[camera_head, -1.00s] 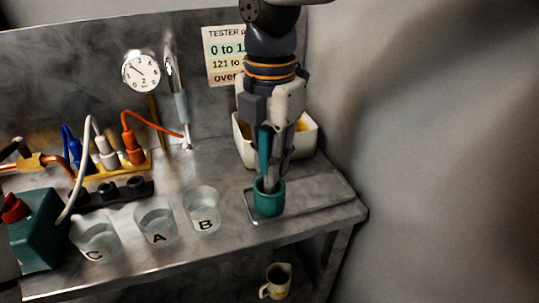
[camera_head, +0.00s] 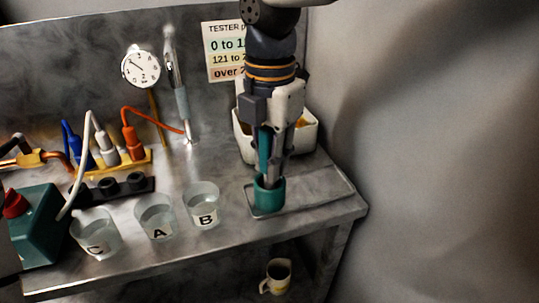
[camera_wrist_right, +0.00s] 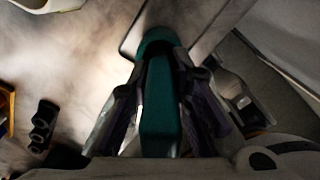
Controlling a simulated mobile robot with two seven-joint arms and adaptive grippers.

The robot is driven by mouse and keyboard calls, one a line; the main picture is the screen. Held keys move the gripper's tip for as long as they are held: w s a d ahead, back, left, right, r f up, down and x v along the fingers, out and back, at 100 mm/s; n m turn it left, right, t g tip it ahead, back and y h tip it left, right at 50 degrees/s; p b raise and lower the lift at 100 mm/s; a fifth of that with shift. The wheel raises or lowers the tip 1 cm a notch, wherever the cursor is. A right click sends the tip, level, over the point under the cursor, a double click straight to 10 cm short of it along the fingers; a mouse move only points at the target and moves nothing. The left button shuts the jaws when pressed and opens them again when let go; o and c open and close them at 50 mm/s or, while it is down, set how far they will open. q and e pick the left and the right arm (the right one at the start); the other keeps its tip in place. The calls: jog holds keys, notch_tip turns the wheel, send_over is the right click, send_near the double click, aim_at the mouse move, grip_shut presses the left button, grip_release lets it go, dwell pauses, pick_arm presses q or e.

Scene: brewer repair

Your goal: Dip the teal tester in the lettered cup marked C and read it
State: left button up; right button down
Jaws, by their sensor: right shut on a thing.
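The teal tester (camera_head: 264,150) is a slim upright stick. Its lower end meets a round teal holder (camera_head: 269,196) on the right of the bench; I cannot tell how deep it sits. My right gripper (camera_head: 271,172) points down and is shut on the tester, just above the holder. In the right wrist view the tester (camera_wrist_right: 159,105) lies between my fingers, with the holder (camera_wrist_right: 156,42) beyond. The clear cup marked C (camera_head: 97,243) stands at the front left of the bench. Cup A (camera_head: 156,224) and cup B (camera_head: 203,212) stand between it and the holder. My left gripper is out of view.
A teal box with a red knob (camera_head: 35,228) stands left of cup C. Coloured plugs (camera_head: 106,152) and a black socket strip (camera_head: 112,189) lie behind the cups. A white bin (camera_head: 305,140) is behind my right gripper, beside a tester chart (camera_head: 222,45). A mug (camera_head: 277,275) sits below.

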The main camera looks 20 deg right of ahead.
jog(key=c, duration=1.4)
grip_release()
jog(key=shift+o, duration=0.3)
jog(key=o, duration=0.5)
jog(key=shift+r, duration=3.45)
